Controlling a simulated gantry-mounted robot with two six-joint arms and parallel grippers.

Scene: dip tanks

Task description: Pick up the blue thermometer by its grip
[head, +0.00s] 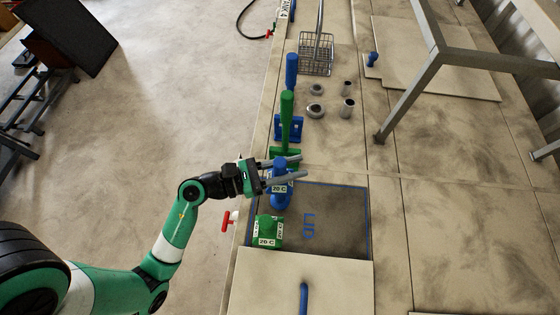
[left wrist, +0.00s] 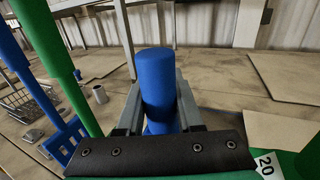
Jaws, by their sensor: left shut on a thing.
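My left gripper (head: 284,170) reaches in from the left and is shut on that grip. The lower part of the thermometer is hidden in the left wrist view by the gripper's dark palm. My right gripper is in neither view.
A green block with "20 C" labels (head: 268,232) sits just in front of the thermometer. Green (head: 287,108) and blue (head: 291,72) upright handles stand behind. Further back is a wire basket (head: 316,66). A blue-handled lid (head: 260,282) lies nearest. A metal frame (head: 410,95) stands right.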

